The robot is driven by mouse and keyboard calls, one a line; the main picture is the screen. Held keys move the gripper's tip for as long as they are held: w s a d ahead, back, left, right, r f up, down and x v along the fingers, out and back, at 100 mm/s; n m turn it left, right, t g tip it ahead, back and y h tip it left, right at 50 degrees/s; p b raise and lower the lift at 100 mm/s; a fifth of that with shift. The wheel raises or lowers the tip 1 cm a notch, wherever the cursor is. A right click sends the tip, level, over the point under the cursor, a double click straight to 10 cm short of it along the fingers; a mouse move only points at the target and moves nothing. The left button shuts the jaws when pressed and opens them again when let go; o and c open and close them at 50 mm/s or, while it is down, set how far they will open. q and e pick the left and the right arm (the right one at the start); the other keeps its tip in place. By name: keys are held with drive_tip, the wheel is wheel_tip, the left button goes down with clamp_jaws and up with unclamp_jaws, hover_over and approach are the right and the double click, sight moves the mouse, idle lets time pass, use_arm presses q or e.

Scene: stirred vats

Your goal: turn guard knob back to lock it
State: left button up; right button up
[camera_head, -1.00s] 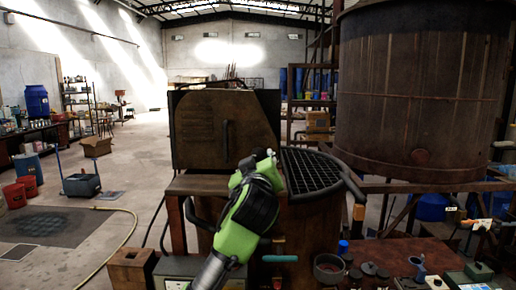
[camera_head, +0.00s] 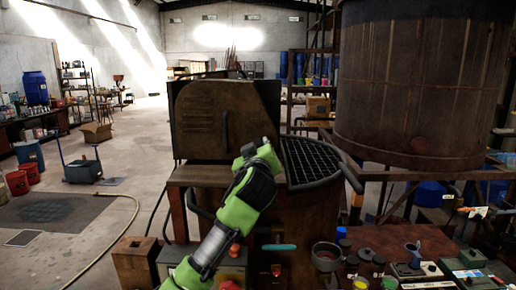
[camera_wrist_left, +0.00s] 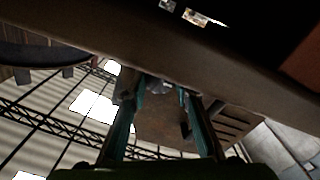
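The black grid guard (camera_head: 312,162) lies flat over the top of the brown vat (camera_head: 302,220), right of the upright brown housing. My left gripper (camera_head: 258,147) is at the guard's left edge, beside the housing. I cannot make out the guard knob in the head view; the green gripper body covers that spot. In the left wrist view my left gripper (camera_wrist_left: 162,95) has its two teal-edged fingers spread apart. A small grey piece (camera_wrist_left: 162,88) shows between the fingertips; I cannot tell whether it is the knob or whether they touch it. My right gripper is out of view.
The brown housing (camera_head: 225,122) stands directly behind the gripper. A large rusty tank (camera_head: 418,95) hangs at the right. A teal handle (camera_head: 279,247) sits on the vat's front. Jars and small devices crowd the bench (camera_head: 385,240) at the lower right. The floor at left is largely open.

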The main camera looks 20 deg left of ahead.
use_arm(q)
drive_tip(key=shift+m, duration=0.4)
drive_tip(key=shift+m+b, duration=0.4)
drive_tip(key=shift+m, duration=0.6)
drive_tip(key=m, duration=0.4)
drive_tip(key=shift+m, duration=0.3)
drive_tip(key=m, duration=0.5)
drive_tip(key=shift+m+p, duration=0.3)
drive_tip(key=m, duration=0.4)
drive_tip(key=shift+m, duration=0.4)
drive_tip(key=o, duration=1.1)
